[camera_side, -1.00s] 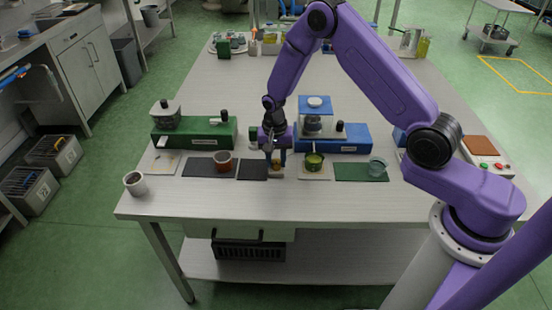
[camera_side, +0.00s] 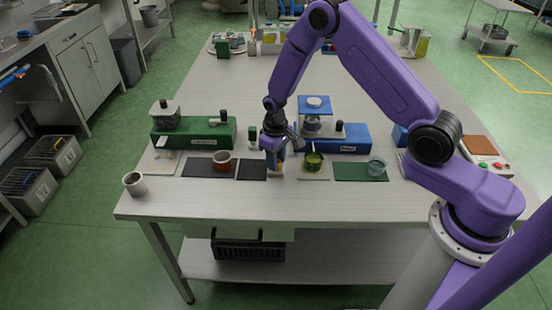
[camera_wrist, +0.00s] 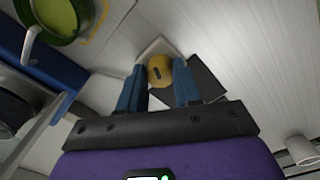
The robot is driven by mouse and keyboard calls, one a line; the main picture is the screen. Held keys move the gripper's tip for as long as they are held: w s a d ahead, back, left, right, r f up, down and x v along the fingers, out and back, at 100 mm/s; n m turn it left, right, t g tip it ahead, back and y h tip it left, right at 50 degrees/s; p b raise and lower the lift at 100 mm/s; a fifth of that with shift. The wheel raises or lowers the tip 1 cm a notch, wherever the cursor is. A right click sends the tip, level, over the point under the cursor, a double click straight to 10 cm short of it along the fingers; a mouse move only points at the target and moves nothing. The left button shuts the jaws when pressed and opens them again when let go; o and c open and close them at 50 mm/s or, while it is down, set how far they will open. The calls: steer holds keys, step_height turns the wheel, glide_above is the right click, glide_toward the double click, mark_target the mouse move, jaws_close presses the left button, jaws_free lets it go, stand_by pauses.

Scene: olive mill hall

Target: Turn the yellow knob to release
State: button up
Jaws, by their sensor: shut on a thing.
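The yellow knob (camera_wrist: 160,62) is round with a dark mark on its face, and it sits on a pale square base in the wrist view. My gripper (camera_wrist: 160,80) points down at it, with a blue finger on either side, shut on the knob. In the side view my gripper (camera_side: 277,168) is low over the front of the table, between a dark mat and a pale board. There its fingers hide most of the knob.
A green cup (camera_side: 313,161) stands close by on the right, with a blue machine (camera_side: 345,142) behind it. A white cup (camera_side: 134,184) is near the left edge. The front strip is clear.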

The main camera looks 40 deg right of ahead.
steer(key=n, duration=0.4)
steer(key=shift+n, duration=0.4)
stand_by(0.4)
steer(key=o, duration=1)
steer(key=shift+o, duration=0.2)
step_height(320, 180, up, 17)
steer(key=shift+s+a+r, duration=0.15)
steer(key=shift+r, duration=0.05)
steer(key=shift+a, duration=0.1)
